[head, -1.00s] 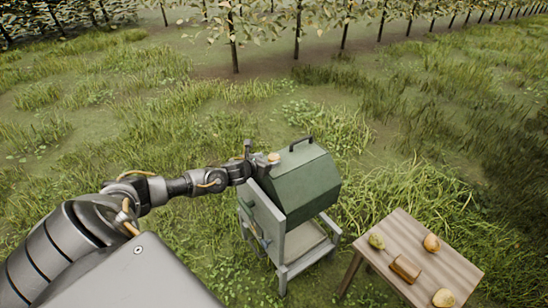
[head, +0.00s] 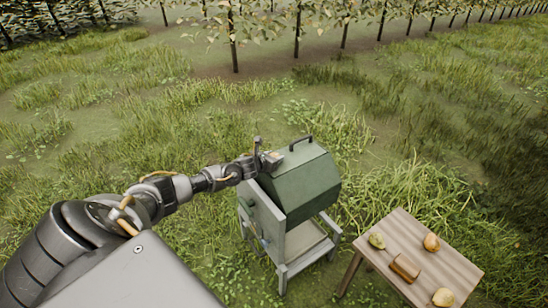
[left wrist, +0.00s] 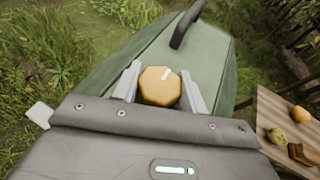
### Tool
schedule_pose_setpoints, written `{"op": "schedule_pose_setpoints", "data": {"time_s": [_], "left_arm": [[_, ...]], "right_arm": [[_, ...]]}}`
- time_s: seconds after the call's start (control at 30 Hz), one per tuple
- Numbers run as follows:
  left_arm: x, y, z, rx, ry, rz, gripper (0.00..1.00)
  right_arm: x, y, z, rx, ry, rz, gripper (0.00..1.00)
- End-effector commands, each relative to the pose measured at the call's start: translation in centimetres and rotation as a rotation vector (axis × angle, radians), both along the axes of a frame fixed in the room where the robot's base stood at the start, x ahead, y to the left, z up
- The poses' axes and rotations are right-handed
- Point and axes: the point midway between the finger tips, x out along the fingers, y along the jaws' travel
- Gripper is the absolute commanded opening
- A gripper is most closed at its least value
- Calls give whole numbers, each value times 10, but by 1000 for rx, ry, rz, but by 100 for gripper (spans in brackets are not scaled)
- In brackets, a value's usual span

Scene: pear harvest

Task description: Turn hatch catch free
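The hatch catch is an orange faceted knob with a white mark (left wrist: 160,87) on a green sloped housing (left wrist: 150,45). In the head view the catch (head: 273,156) sits at the upper left edge of the green box (head: 303,187). My left gripper (head: 265,161) is at the catch. In the left wrist view its two pale fingers (left wrist: 160,82) stand on either side of the knob, with narrow gaps showing beside it. The white mark points up and slightly right in that view. My right gripper is not in view.
The box has a dark handle (head: 301,142) on top and stands on a grey frame (head: 283,270). A wooden table (head: 445,262) at the right holds a green pear (head: 376,240), other fruit and a brown block (head: 405,268). Grass lies around, with trees behind.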

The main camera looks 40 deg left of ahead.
Motion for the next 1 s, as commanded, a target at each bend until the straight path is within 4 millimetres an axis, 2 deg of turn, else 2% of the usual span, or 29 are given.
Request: {"op": "schedule_pose_setpoints", "data": {"time_s": [0.03,0.13,0.47,0.67,1.0], "left_arm": [[0,0,0,0,0,0,31],[0,0,0,0,0,0,19],[0,-1,1,-1,0,57,19],[0,-2,1,-2,1,186,19],[1,-3,2,-2,1,502,19]], "right_arm": [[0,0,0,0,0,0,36],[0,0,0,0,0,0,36],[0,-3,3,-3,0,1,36],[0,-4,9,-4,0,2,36],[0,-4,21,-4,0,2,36]]}}
